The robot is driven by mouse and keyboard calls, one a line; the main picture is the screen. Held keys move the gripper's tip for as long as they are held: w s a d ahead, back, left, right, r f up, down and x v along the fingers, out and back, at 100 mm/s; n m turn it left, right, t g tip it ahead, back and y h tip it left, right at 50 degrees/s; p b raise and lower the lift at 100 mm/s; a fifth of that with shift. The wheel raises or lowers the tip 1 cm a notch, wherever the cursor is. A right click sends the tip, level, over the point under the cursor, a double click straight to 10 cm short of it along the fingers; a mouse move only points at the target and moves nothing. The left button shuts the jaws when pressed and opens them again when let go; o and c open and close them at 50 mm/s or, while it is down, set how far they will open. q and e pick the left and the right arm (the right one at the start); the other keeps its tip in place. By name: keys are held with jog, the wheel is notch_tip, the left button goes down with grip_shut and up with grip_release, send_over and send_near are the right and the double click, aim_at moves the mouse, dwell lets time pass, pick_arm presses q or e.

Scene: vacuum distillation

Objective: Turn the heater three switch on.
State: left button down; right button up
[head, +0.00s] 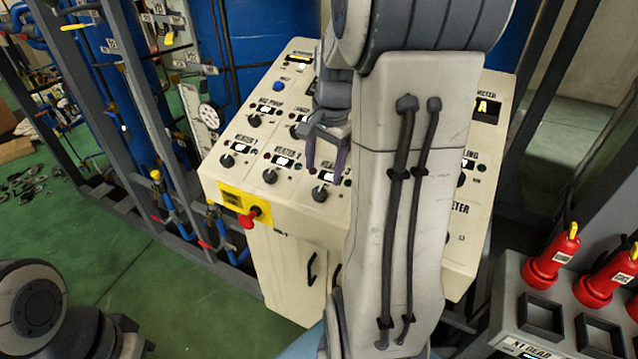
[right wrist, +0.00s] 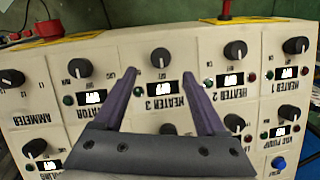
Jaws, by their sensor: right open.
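The heater three switch is a black round knob (head: 319,193) on the sloping cream control panel (head: 290,217). In the right wrist view the panel appears upside down, and the heater three knob (right wrist: 160,57) stands just beyond the fingertips, roughly centred between them. My right gripper (head: 326,172) has purple fingers and is open and empty close to the knob. The fingers (right wrist: 163,78) do not appear to grip it. My left gripper is not in view.
The heater two knob (head: 270,176) and heater one knob (head: 227,160) are close beside it. A red emergency button (head: 250,217) on a yellow plate juts from the panel's front left. My right arm hides much of the panel. Red-capped units (head: 553,257) stand at right.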

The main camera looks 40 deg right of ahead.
aim_at(320, 190)
jog(key=f, duration=0.4)
jog(key=f+p, duration=0.1)
jog(key=f, duration=0.1)
jog(key=shift+w+a+f, duration=0.1)
jog(key=shift+w+f, duration=0.25)
grip_shut()
